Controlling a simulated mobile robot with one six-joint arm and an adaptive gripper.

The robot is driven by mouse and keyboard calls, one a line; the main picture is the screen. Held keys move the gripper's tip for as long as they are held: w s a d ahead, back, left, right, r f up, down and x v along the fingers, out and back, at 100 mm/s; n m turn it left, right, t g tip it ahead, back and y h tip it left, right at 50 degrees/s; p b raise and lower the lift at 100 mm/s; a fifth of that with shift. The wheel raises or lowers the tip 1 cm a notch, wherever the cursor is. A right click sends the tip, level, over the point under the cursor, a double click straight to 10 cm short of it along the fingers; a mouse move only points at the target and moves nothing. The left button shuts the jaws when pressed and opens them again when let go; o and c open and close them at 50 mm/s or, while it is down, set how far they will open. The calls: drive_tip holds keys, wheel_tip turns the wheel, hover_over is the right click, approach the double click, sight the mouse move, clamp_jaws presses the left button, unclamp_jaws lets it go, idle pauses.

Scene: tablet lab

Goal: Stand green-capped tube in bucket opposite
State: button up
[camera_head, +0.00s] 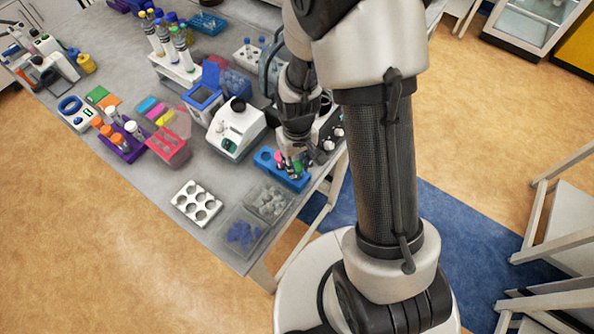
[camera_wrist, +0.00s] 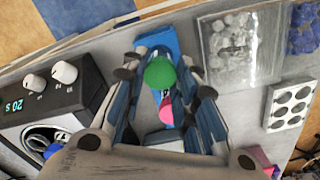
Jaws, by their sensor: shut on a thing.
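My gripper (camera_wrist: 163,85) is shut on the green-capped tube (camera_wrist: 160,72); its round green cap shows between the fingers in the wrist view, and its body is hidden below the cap. In the head view my gripper (camera_head: 292,158) is over a blue rack (camera_head: 265,158) near the table's front edge. A pink-capped tube (camera_wrist: 166,116) is close beside the green one. The centrifuge (camera_wrist: 50,92), with knobs and a "20 s" display, stands at left in the wrist view. Its opening (camera_wrist: 38,138) shows partly, with a blue cap (camera_wrist: 52,151) there; the buckets are not clear.
A white rack with round holes (camera_head: 196,203) and clear trays (camera_head: 240,236) lie near the front edge. A white instrument (camera_head: 236,130) stands left of my gripper. A purple rack (camera_head: 122,146) holds orange- and white-capped tubes. Bare tabletop lies at the front left.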

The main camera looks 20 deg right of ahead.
drive_tip(key=shift+c, duration=0.7)
drive_tip(key=shift+r, duration=0.1)
drive_tip(key=shift+r+p, duration=2.8)
drive_tip(key=shift+r, duration=0.9)
wheel_tip(320, 180, up, 7)
drive_tip(key=p, duration=0.5)
drive_tip(key=shift+f, duration=0.2)
drive_tip(key=w+d, duration=0.6)
drive_tip(key=w, duration=0.6)
drive_tip(key=w+d+p, duration=0.1)
drive_tip(key=w+d, duration=0.5)
drive_tip(key=w, duration=0.7)
drive_tip(key=shift+w, duration=0.3)
